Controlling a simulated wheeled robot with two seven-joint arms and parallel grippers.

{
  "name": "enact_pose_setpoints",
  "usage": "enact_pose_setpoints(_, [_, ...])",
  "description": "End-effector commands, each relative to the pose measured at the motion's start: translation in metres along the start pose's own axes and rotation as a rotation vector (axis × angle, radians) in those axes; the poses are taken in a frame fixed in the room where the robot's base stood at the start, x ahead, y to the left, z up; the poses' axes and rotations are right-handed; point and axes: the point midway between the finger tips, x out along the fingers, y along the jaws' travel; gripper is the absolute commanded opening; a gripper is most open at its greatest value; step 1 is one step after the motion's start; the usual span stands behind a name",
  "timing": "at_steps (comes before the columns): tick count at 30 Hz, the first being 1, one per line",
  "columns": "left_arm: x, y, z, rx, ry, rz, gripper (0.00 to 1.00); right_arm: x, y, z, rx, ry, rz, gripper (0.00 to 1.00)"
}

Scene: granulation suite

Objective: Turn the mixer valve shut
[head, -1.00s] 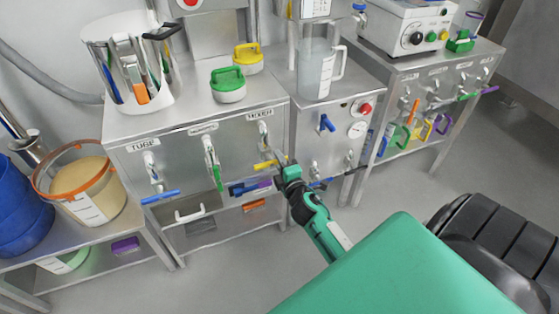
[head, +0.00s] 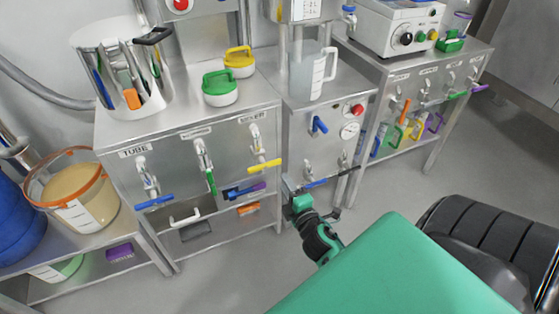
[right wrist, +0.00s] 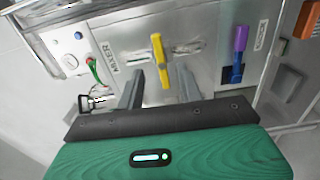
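The mixer valve is under the "MIXER" label on the steel cabinet's front, at its right end. Its yellow handle (head: 264,166) lies nearly level in the head view. In the right wrist view, which is turned, the yellow handle (right wrist: 159,60) runs upright beside the label. My right gripper (head: 291,190) is right of and below the handle in the head view. In the right wrist view its two fingers (right wrist: 160,88) are apart with nothing held. The handle shows beyond and between the fingertips, seemingly apart from them. My left gripper is not in view.
On the same panel are a blue "TUBE" handle (head: 154,201) and a hanging green handle (head: 211,181). A cabinet with a blue knob (head: 319,125) stands close on the right. The floor in front is clear.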

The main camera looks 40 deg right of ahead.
Motion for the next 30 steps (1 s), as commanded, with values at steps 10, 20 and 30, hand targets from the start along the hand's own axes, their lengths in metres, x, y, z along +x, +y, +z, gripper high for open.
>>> enact_pose_setpoints(10, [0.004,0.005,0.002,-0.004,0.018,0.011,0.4,-0.036,0.0,0.0,-0.001,-0.001,0.0,0.36])
enact_pose_setpoints(20, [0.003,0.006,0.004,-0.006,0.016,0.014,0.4,-0.038,0.0,0.0,-0.001,0.0,0.001,0.36])
enact_pose_setpoints(30, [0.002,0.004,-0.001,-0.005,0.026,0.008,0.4,-0.038,0.001,-0.003,0.027,0.002,-0.003,0.36])
